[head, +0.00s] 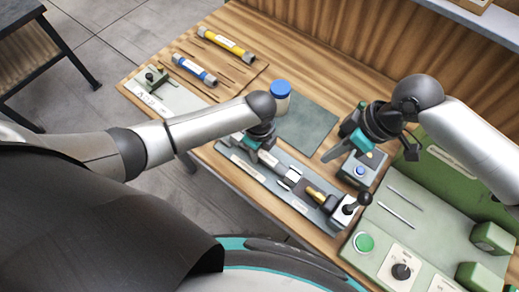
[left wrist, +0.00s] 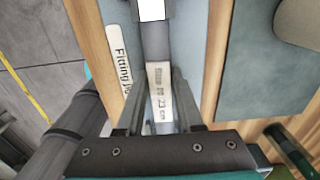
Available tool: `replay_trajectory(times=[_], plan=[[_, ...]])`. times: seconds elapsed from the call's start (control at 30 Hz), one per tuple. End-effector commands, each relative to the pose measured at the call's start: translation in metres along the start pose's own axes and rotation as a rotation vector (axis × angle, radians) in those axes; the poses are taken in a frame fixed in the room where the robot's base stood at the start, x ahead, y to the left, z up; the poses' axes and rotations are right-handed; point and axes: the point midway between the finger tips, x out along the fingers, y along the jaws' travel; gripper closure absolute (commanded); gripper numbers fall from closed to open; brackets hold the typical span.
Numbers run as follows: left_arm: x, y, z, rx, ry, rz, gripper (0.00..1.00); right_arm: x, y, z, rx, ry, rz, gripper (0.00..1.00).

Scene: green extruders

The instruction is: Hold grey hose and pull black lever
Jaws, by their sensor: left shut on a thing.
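The grey hose (head: 268,158) lies along a long grey fitting jig (head: 235,158) near the table's front edge. My left gripper (head: 262,146) is over its left part, shut on it. A black lever (head: 358,203) with a ball knob stands tilted at the jig's right end. My right gripper (head: 348,158) is above the table behind the lever, apart from it, open and seemingly empty.
A green machine (head: 440,170) with a green button (head: 364,242) and a black knob stands right. A small box with a blue button (head: 360,171) is below my right gripper. A blue-lidded jar (head: 280,97) stands by a grey-green mat (head: 308,125). Yellow and blue tubes lie at back left.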

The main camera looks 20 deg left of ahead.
Motion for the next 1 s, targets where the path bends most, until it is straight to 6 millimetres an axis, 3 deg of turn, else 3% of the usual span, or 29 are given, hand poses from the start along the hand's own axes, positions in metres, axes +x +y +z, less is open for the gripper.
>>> replay_trajectory(times=[0.03, 0.2, 0.43, 0.6, 1.0], plan=[[0.000, 0.000, 0.000, 0.000, 0.000, 0.000, 1.00, -0.018, 0.000, 0.009, -0.072, -0.038, 0.025, 1.00], [0.000, 0.000, 0.000, 0.000, 0.000, 0.000, 1.00, -0.065, -0.008, 0.040, -0.294, -0.176, 0.080, 1.00], [0.000, 0.000, 0.000, 0.000, 0.000, 0.000, 1.00, -0.104, -0.017, 0.068, -0.467, -0.308, 0.120, 1.00], [0.000, 0.000, 0.000, 0.000, 0.000, -0.001, 1.00, -0.109, -0.018, 0.076, -0.506, -0.342, 0.126, 1.00], [0.000, 0.000, 0.000, 0.000, 0.000, -0.001, 1.00, -0.078, -0.012, 0.086, -0.507, -0.341, 0.126, 1.00]])
